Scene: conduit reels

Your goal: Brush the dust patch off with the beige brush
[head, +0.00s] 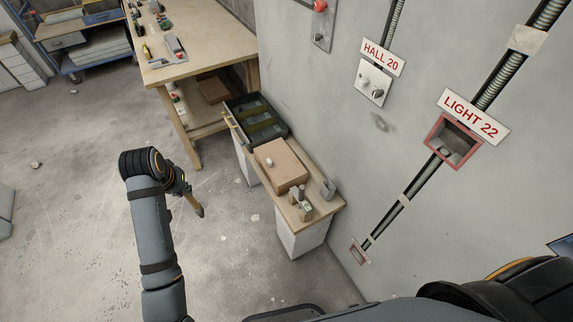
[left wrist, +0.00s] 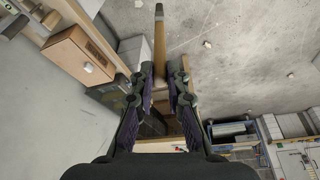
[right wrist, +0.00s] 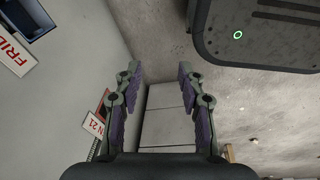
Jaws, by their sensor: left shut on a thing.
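The dust patch (head: 381,122) is a grey smudge on the wall, below the HALL 20 sign and left of the LIGHT 22 box. My left gripper (head: 184,188) is over the floor, left of the narrow bench and well away from the patch. It is shut on the beige brush (head: 198,208). In the left wrist view the brush (left wrist: 159,45) sticks out beyond the fingertips (left wrist: 161,70), and the fingers partly hide it. My right gripper (right wrist: 160,70) is open and empty near the wall in the right wrist view.
The narrow bench (head: 325,203) along the wall carries a brown box (head: 281,163), a dark green crate (head: 235,107) and small parts. A larger workbench (head: 215,45) stands behind. A conduit (head: 405,198) and a red-framed wall box (head: 435,131) lie right of the patch.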

